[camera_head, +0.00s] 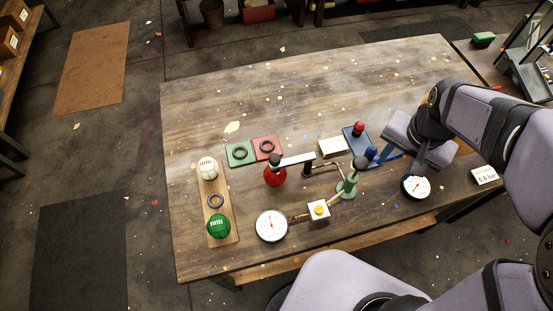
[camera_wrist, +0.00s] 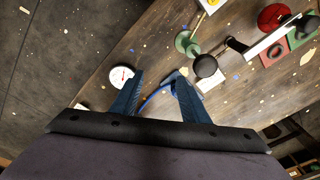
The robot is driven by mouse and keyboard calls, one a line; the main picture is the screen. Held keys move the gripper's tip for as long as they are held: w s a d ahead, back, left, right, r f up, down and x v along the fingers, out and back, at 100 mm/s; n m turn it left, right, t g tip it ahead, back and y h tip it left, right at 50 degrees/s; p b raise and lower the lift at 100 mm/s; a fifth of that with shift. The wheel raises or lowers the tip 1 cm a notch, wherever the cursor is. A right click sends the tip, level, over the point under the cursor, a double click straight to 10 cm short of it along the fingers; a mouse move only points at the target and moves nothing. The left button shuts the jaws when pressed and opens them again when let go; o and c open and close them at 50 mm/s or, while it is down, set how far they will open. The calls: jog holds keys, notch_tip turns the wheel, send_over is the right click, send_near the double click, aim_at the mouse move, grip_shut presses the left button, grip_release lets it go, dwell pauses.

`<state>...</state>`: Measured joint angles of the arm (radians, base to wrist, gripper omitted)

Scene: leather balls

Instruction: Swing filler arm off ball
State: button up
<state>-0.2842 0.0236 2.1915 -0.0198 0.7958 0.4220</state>
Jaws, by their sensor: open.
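A red ball (camera_head: 275,177) sits on the table with the dark end of a pale filler arm (camera_head: 298,159) over it. The arm runs right to a dark post (camera_head: 309,170). A lever with a black knob (camera_head: 360,163) extends right from the post, near a green stand (camera_head: 347,188). In the wrist view, the red ball (camera_wrist: 272,17), pale arm (camera_wrist: 272,38) and black knob (camera_wrist: 205,66) show at upper right. My gripper (camera_head: 405,163) is open and empty, right of the knob. Its blue fingers (camera_wrist: 158,82) are apart, touching neither knob nor arm.
White gauges (camera_head: 271,226) (camera_head: 416,188) and a white box with a yellow button (camera_head: 318,210) stand nearby. White (camera_head: 208,168) and green (camera_head: 218,226) balls sit left. The back of the table is clear.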

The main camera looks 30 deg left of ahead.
jog(key=w+a, duration=0.2)
jog(key=a, duration=0.4)
notch_tip(320, 180, up, 3)
jog(key=n+g, duration=0.1)
jog(key=g, duration=0.1)
send_over(275, 157)
jog(key=shift+w+d+f, duration=0.1)
jog(key=shift+w+d, duration=0.1)
jog(key=shift+w, duration=0.1)
jog(key=shift+s+a, duration=0.2)
jog(key=shift+s, duration=0.1)
jog(key=shift+f+p, duration=1.05)
jog(key=shift+f, duration=2.6)
grip_shut()
